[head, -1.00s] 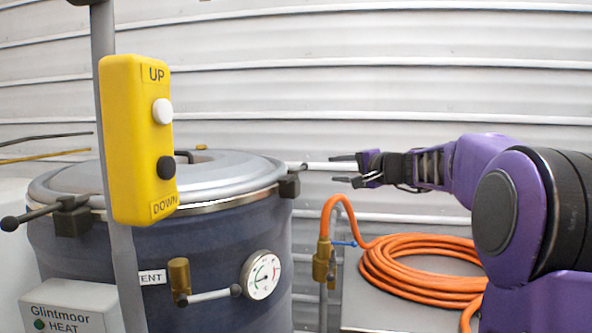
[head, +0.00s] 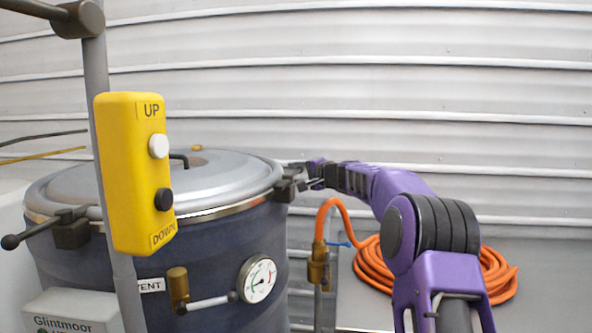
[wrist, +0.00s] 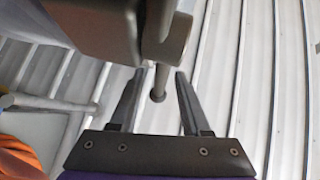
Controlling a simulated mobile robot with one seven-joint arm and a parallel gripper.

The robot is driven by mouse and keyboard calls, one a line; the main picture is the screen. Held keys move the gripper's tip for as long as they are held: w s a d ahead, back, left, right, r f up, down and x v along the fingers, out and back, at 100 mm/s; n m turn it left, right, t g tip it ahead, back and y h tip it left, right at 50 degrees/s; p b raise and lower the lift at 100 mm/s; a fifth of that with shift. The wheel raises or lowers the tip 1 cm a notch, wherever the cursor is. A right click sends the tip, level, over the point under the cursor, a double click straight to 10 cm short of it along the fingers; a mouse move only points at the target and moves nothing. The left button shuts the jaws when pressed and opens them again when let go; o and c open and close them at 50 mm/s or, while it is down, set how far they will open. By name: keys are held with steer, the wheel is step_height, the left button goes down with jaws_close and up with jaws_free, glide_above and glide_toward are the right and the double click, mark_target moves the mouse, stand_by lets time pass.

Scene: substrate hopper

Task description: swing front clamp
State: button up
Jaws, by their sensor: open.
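A dark blue vessel (head: 215,255) with a grey lid (head: 225,178) stands at the left. A dark clamp (head: 284,190) sits on the lid rim at the right, and my gripper (head: 304,178) is at its handle. In the wrist view the clamp's dark body (wrist: 165,40) is at the top, and its thin handle (wrist: 160,78) ends in a round knob between the fingers. My gripper (wrist: 159,88) is open, one finger either side of the handle, with gaps showing. A second clamp (head: 72,230) with a ball-ended handle is on the left rim. Which clamp is the front one is unclear.
A yellow UP/DOWN control box (head: 135,215) hangs on a grey post before the vessel. A gauge (head: 258,279) and a brass vent valve (head: 178,287) are on the vessel's side. An orange hose coil (head: 375,265) lies below my arm. A corrugated wall (head: 440,100) is behind.

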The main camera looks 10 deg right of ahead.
steer(key=shift+w, duration=0.1)
steer(key=shift+c, duration=0.3)
jaws_close()
stand_by(1.2)
